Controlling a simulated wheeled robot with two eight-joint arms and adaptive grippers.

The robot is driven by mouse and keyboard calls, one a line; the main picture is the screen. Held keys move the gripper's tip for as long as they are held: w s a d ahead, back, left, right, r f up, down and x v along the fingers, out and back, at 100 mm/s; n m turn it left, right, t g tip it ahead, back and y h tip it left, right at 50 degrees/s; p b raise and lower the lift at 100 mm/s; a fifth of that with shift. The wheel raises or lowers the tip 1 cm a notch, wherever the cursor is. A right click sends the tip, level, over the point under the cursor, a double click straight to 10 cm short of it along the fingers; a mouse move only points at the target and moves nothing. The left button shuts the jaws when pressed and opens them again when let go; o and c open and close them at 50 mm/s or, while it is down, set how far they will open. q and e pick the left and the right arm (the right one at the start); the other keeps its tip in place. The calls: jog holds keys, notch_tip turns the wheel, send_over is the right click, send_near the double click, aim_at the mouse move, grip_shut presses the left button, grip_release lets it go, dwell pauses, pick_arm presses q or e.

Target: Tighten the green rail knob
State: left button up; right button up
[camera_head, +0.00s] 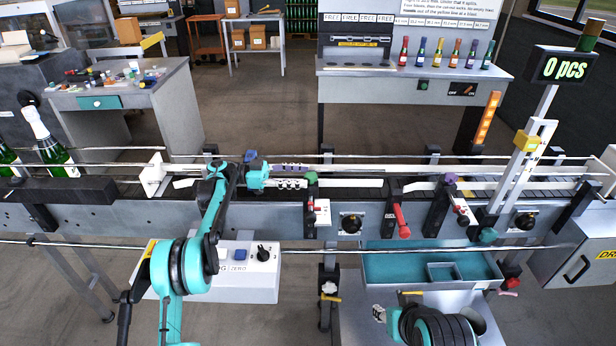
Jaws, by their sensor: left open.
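The green rail knob (311,178) sits on top of a post at the front side of the conveyor, above a white label plate. My left gripper (298,177) reaches in from the left over the conveyor rails. Its fingers are apart, and their tips are close beside the knob. I cannot tell whether they touch it. A similar purple knob (450,178) stands on another post further right.
Long guide rails (345,168) run along the conveyor. A red-handled lever (400,218) stands right of the green knob. Green bottles (52,150) stand at the far left. A teal tray (390,268) and a white control box (262,288) lie in front, below the conveyor.

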pick_arm(q)
jog(key=shift+o, duration=0.3)
notch_tip(320, 180, up, 11)
jog(key=m+t+y+p, duration=0.2)
jog(key=m+t+y, duration=0.45)
jog(key=t, duration=0.85)
send_over(311, 175)
jog(key=w, duration=0.2)
jog(key=m+h, duration=0.1)
jog(key=s+a+f+m+t+y+b, duration=0.35)
jog(key=s+f+m+y, duration=0.25)
jog(key=s+f+m, duration=0.6)
jog(key=w+d, duration=0.1)
jog(key=w, duration=0.2)
jog(key=w+d+m+b, duration=0.1)
jog(key=w, duration=0.2)
jog(key=w+d+r+m+b, duration=0.1)
jog(key=w, duration=0.3)
jog(key=shift+d+g, duration=0.25)
jog(key=shift+g, duration=0.1)
